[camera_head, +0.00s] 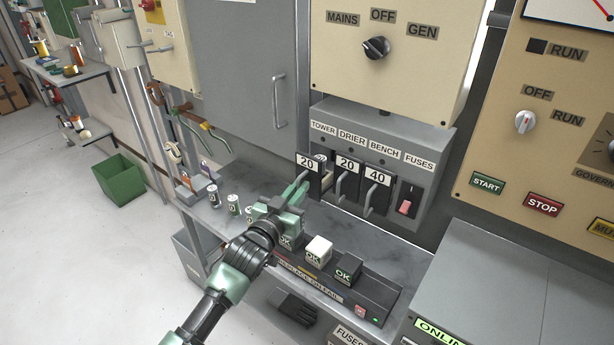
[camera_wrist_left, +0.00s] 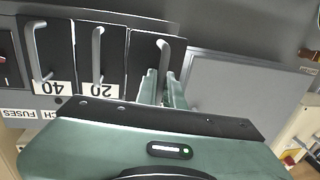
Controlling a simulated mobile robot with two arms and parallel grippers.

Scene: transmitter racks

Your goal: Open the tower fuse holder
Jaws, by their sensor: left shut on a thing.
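The tower fuse holder (camera_head: 312,180) is the leftmost black holder in the grey fuse box (camera_head: 440,140), under the TOWER label. Its top, marked 20, leans out from the box, and a fuse end (camera_head: 322,158) shows behind the face. My left gripper (camera_head: 300,193) is at its front, shut on its handle. In the left wrist view, the fingers (camera_wrist_left: 164,88) meet the metal handle (camera_wrist_left: 163,50); the exact contact is partly hidden. The drier holder (camera_head: 346,180) and bench holder (camera_head: 377,190) stand beside it, upright. My right gripper is not in view.
A red switch (camera_head: 405,207) sits right of the holders. Below, the grey shelf (camera_head: 345,232) carries several small fuses (camera_head: 233,204) and a tester (camera_head: 375,295) with blocks marked OK. A cabinet door handle (camera_head: 278,102) juts out above left.

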